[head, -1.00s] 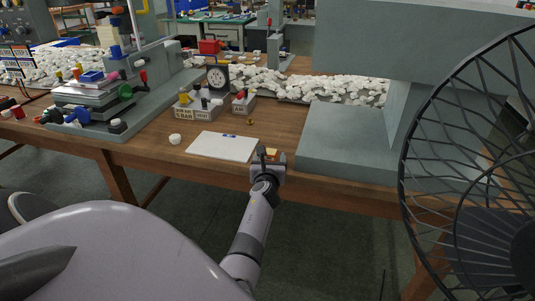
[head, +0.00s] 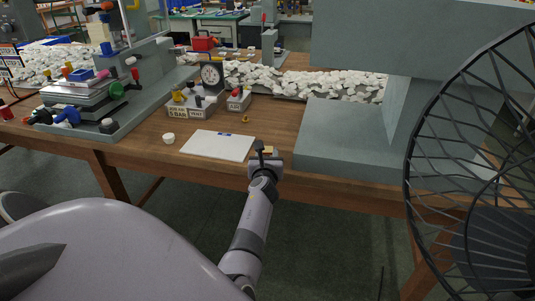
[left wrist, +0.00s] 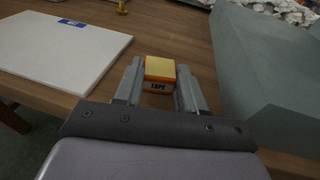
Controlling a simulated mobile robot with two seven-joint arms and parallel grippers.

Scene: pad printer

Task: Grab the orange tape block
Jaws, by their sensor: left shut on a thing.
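The orange tape block (left wrist: 159,69) has a yellow-orange top and a pale front band reading "TAPE". In the left wrist view it sits between the two fingers of my left gripper (left wrist: 160,84), which is shut on it. In the head view my left gripper (head: 266,152) is at the table's front edge, and only a small part of the tape block (head: 270,149) shows there. I cannot tell whether the block touches the table. My right gripper is not in view.
A white board (head: 217,146) lies left of my left gripper, with a round white piece (head: 169,138) beyond it. A grey machine base (head: 345,145) stands close on the right. Labelled grey blocks (head: 190,108) stand behind. A black wire fan cage (head: 470,150) fills the far right.

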